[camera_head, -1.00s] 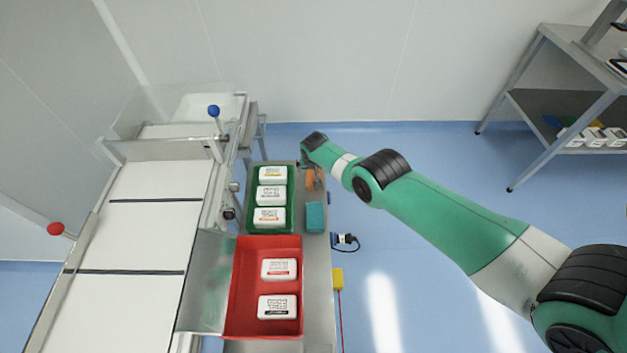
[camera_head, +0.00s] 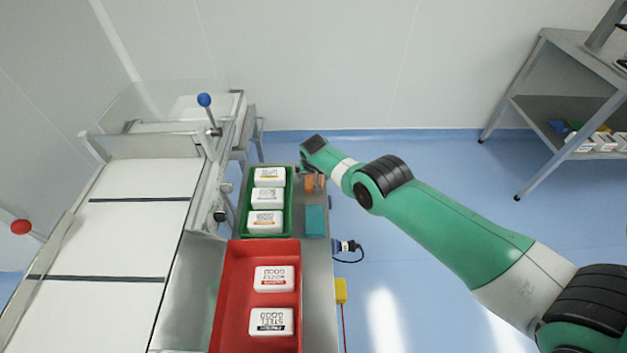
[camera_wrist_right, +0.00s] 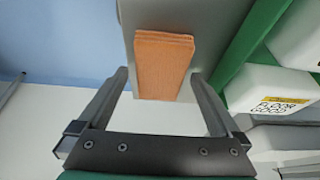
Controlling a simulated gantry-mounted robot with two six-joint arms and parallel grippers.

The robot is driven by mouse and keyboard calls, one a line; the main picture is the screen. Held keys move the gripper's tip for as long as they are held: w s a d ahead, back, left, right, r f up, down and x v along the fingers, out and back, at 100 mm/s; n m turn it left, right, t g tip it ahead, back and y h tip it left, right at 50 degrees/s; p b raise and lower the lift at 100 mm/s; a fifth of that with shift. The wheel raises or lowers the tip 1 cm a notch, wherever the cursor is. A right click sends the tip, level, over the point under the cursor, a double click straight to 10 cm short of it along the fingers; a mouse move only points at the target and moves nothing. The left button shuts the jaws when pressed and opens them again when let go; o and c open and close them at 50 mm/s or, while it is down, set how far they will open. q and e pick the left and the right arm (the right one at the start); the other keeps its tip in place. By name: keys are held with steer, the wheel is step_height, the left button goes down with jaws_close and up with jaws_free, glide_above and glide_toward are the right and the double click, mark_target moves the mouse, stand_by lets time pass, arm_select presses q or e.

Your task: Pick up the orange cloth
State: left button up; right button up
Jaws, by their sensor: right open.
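The orange cloth (camera_head: 310,184) is a folded, flat strip on the metal side table, right of the green tray. In the right wrist view the cloth (camera_wrist_right: 162,65) lies lengthwise between my gripper's fingers and reaches beyond their tips. My right gripper (camera_wrist_right: 160,76) is open and empty, with one finger on each side of the cloth and a visible gap to each. In the head view my right gripper (camera_head: 317,182) is small and partly hidden by its own wrist above the cloth. My left gripper does not show.
The green tray (camera_head: 247,202) holds white labelled packs close beside the cloth. A teal folded cloth (camera_head: 315,221) lies just in front. A red tray (camera_head: 230,290) holds two packs. The conveyor (camera_head: 120,230) is at left; open floor is at right.

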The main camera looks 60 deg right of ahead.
steer(key=shift+f, duration=0.2)
steer(key=c, duration=1.3)
steer(key=shift+o, duration=0.2)
steer(key=shift+r, duration=0.1)
step_height(320, 180, up, 5)
steer(key=p, duration=0.5)
steer(key=s+a+r+p, duration=0.7)
steer(key=s+p, duration=0.5)
steer(key=p, duration=1.6)
steer(key=shift+r, duration=0.65)
